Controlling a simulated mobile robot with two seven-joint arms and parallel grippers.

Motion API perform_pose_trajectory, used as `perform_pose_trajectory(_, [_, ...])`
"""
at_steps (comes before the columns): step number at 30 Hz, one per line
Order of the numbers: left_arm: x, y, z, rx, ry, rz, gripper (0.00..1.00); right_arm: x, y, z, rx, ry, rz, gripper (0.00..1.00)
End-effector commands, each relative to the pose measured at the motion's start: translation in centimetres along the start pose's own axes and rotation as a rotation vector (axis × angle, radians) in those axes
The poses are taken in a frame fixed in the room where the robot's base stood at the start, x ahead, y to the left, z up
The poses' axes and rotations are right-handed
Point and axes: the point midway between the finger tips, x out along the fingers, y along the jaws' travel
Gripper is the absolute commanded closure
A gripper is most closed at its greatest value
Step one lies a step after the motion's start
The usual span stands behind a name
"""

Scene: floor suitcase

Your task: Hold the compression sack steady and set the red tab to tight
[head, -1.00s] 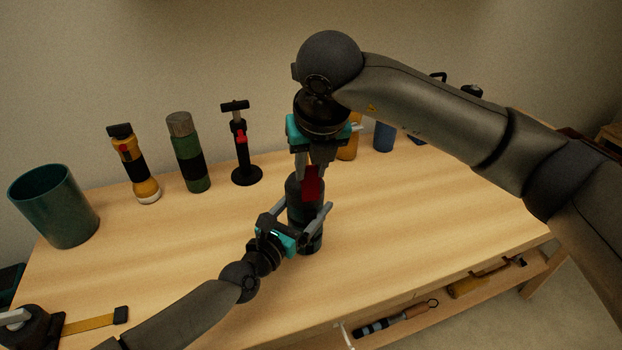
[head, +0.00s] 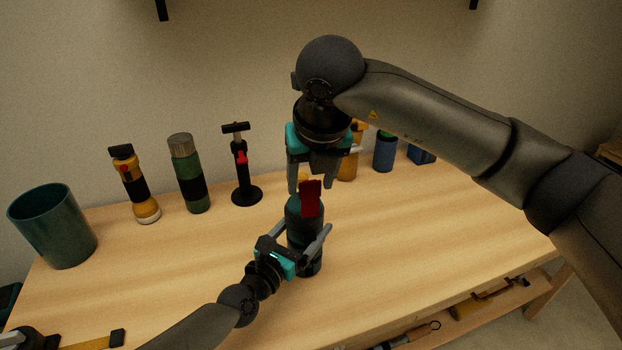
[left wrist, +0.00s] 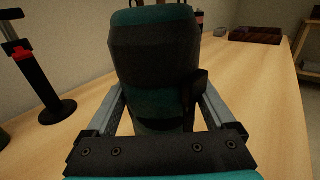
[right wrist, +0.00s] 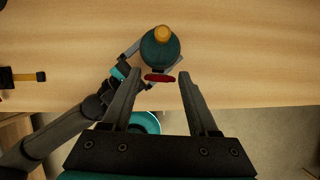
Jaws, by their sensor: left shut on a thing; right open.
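The compression sack (head: 308,262) is a dark teal and black upright cylinder on the wooden table. It fills the middle of the left wrist view (left wrist: 158,60), and the right wrist view shows its top (right wrist: 150,50) with an orange cap. The red tab (head: 311,198) stands up at the sack's upper front; from above it is a thin red strip (right wrist: 160,77). My left gripper (head: 310,240) is shut around the sack's body. My right gripper (head: 311,188) is open and empty just above the tab, pointing down. In the right wrist view the tab lies ahead, between its fingers' lines.
Behind stand a yellow flashlight (head: 136,185), a green bottle (head: 188,172) and a black pump with a red part (head: 243,175). A teal bin (head: 55,228) is at left. Blue and orange items stand behind my right gripper. The table right of the sack is clear.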

Motion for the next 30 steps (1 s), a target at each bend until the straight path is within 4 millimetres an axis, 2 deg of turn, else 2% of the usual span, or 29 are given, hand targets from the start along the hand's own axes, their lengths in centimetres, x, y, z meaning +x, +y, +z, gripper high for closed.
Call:
perform_pose_trajectory(5, [-0.1, -0.1, -0.4, -0.001, 0.009, -0.003, 0.89, -3.0, 0.0, 0.2, -0.002, -0.008, 0.001, 0.4])
perform_pose_trajectory(12, [-0.1, -0.2, -0.3, -0.002, 0.008, -0.004, 0.89, -8.1, 0.0, 0.1, -0.001, -0.007, 0.001, 0.4])
perform_pose_trajectory(16, [-0.1, -0.2, -0.3, -0.003, 0.008, -0.004, 0.89, -10.2, 0.0, 0.1, 0.0, -0.006, 0.0, 0.4])
perform_pose_trajectory(21, [-0.1, -0.2, -0.3, -0.003, 0.008, -0.005, 0.89, -11.5, 0.0, 0.0, 0.0, -0.004, 0.0, 0.4])
perform_pose_trajectory(30, [-0.1, -0.2, -0.3, -0.004, 0.007, -0.005, 0.89, -11.7, 0.0, 0.0, 0.0, -0.002, 0.001, 0.4])
